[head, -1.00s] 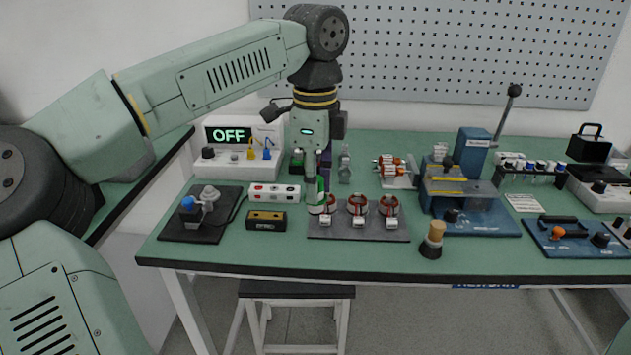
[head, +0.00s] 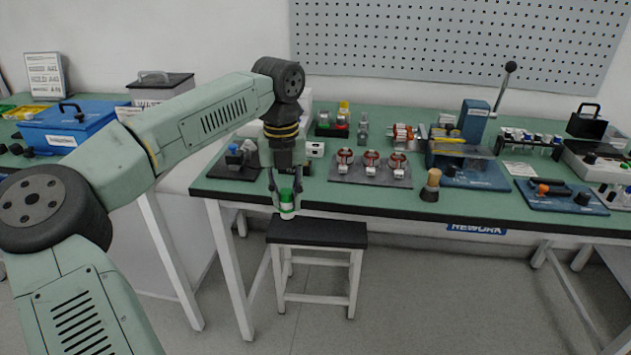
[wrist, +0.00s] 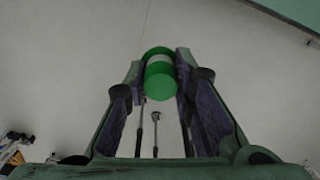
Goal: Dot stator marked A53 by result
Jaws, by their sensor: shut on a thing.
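My gripper (head: 286,196) is shut on a green and white marker (head: 287,206), held in front of the table's front edge, above the stool. In the wrist view the marker (wrist: 159,76) sits upright in the picture between the two fingertips, with pale floor behind it. Three copper-wound stators stand in a row on a grey tray (head: 340,179): a left one (head: 345,156), a middle one (head: 371,159) and a right one (head: 397,161). Each has a small white tag in front; the writing is too small to read, and I cannot make out any dots.
A black stand (head: 325,131) with red and yellow-topped items is at the back. A wooden-topped stamp-like object (head: 431,184) stands near the front edge, left of a blue press (head: 473,122). A stool (head: 317,233) is below my gripper. My arm hides part of the tester.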

